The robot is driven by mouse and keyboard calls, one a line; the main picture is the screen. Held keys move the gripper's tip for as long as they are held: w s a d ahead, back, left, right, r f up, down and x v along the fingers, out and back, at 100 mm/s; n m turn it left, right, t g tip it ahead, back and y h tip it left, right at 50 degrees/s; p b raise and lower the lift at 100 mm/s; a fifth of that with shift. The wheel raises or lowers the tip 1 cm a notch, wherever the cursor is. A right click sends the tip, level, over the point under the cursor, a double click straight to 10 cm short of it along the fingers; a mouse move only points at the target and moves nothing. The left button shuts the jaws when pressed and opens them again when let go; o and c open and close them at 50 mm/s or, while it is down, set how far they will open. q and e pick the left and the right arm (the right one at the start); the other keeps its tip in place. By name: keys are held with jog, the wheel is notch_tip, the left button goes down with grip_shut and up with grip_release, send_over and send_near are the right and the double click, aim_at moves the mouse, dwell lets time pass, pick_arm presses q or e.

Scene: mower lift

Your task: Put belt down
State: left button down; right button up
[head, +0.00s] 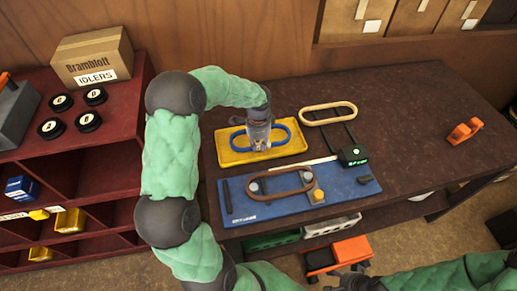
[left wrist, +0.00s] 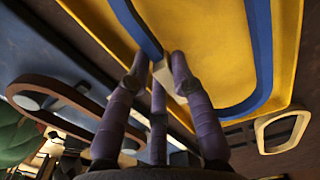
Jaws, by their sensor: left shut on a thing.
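A blue belt (head: 283,136) lies in the yellow tray (head: 236,156) on the dark bench. My left gripper (head: 260,147) points down over the tray, with its fingers closed on the near side of the belt. In the left wrist view, the fingers (left wrist: 158,75) meet at the blue belt (left wrist: 262,50), just over the yellow tray floor (left wrist: 205,45). I cannot tell whether the belt rests fully on the tray. My right gripper (head: 350,281) is low at the bottom edge, partly cut off, and its fingers are unclear.
A brown belt (head: 278,191) sits on the blue board (head: 240,209) in front of the tray. A tan belt (head: 327,105) and a black device with a green display (head: 353,155) are to the right. An orange tool (head: 465,130) lies far right. A red shelf (head: 110,148) stands left.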

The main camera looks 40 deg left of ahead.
pick_arm(q)
jog(key=shift+f, duration=1)
jog(key=shift+f, duration=0.15)
jog(key=c, duration=1.1)
grip_release()
notch_tip(320, 180, up, 12)
jog(key=p, duration=0.3)
jog(key=shift+d, duration=0.1)
jog(key=shift+s, duration=0.1)
